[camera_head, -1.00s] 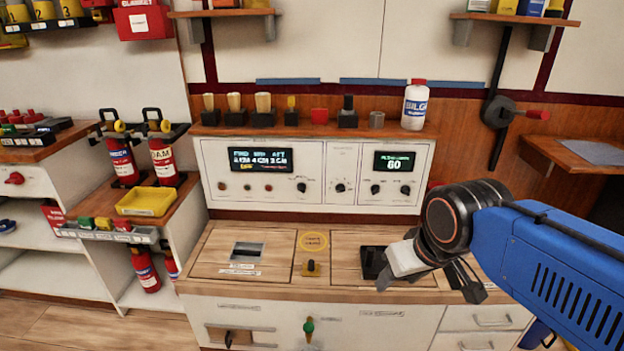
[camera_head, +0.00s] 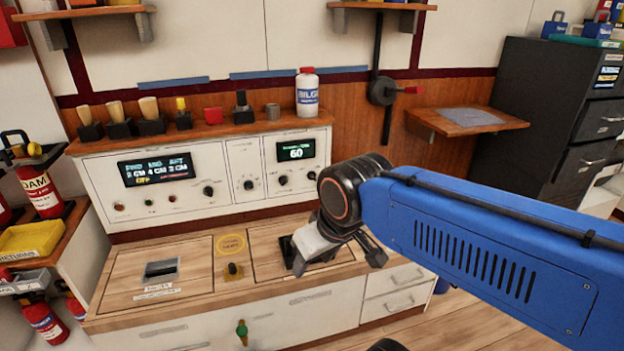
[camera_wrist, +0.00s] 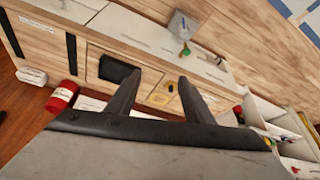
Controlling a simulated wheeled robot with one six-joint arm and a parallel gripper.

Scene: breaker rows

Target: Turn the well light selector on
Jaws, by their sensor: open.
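A white control panel (camera_head: 219,202) stands at the back of the wooden counter. It carries several small black rotary knobs, among them one on the left section (camera_head: 208,190), one on the middle section (camera_head: 249,184) and two on the right section, such as this knob (camera_head: 283,180). Their labels are too small to read, so I cannot tell which is the well light selector. My gripper (camera_head: 338,258) is open and empty, above the right part of the counter and in front of the panel, apart from the knobs. The wrist view shows its two spread fingers (camera_wrist: 159,78).
The counter (camera_head: 210,296) bears a recessed plate (camera_head: 161,270), a small black knob (camera_head: 233,269) and a black piece partly behind my gripper. A shelf above the panel holds brushes and a white bottle (camera_head: 307,93). A side shelf (camera_head: 467,121) and dark cabinet (camera_head: 557,115) stand right.

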